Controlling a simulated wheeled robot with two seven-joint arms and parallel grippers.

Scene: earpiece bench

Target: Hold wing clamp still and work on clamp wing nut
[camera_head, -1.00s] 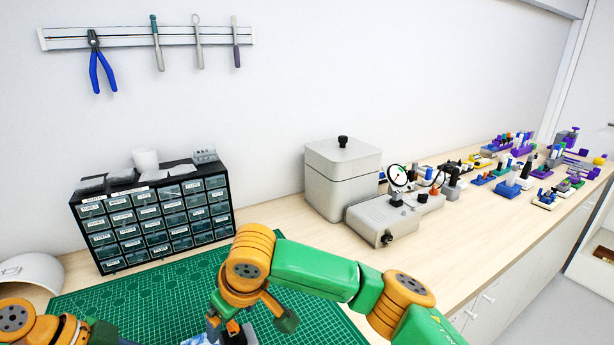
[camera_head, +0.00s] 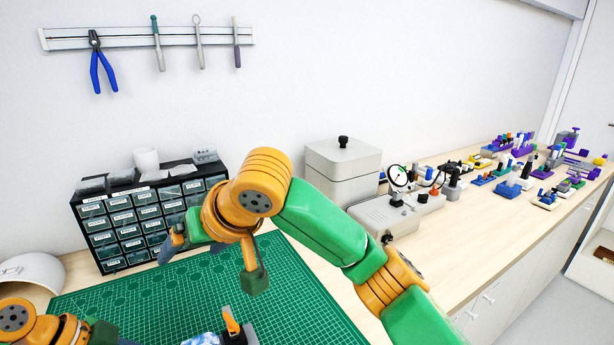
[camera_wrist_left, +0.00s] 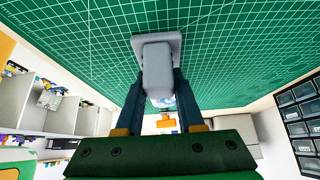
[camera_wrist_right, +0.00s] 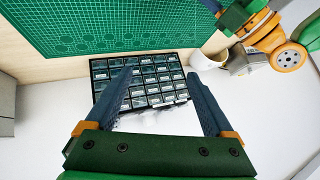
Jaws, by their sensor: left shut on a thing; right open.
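My left gripper (camera_wrist_left: 158,84) is shut on a grey block with a flat plate at its end, which I take to be the wing clamp (camera_wrist_left: 157,60), over the green mat. In the head view the left fingers are out of frame. A dark piece with an upright orange part (camera_head: 231,322) stands at the bottom edge beside something blue and white (camera_head: 200,340). I cannot tell whether the orange part is the wing nut. My right gripper (camera_head: 172,243) is raised in front of the drawer cabinet, apart from these pieces. In the right wrist view its fingers (camera_wrist_right: 160,76) are open and empty.
The green cutting mat (camera_head: 130,300) is largely clear. The drawer cabinet (camera_head: 110,231) stands behind it. A grey box (camera_head: 340,168) and a dial gauge (camera_head: 398,177) are at the right, with several small colourful fixtures further along the bench. A white bin (camera_head: 30,272) lies at left.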

